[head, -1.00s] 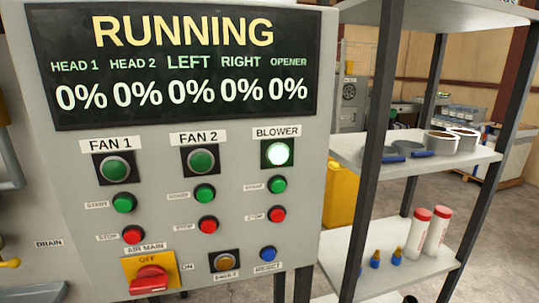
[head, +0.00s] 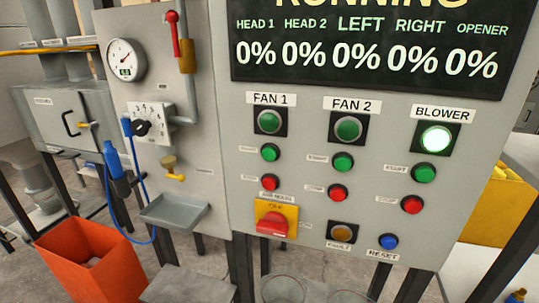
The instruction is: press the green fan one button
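The grey control panel (head: 315,190) fills the middle and right of the head view. Under the FAN 1 label sit a dark green lamp (head: 269,121), a small green start button (head: 270,152) below it and a red stop button (head: 270,182) below that. The FAN 2 column beside it has its own unlit green lamp (head: 348,128) and green button (head: 343,162). The BLOWER lamp (head: 436,138) is lit bright. Neither of my grippers shows in the head view.
A red rotary switch (head: 273,222) on a yellow plate sits below the fan one buttons. To the left are a pressure gauge (head: 125,60), a small grey tray (head: 174,211) jutting out, a blue nozzle with hose (head: 115,160) and an orange bin (head: 90,262).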

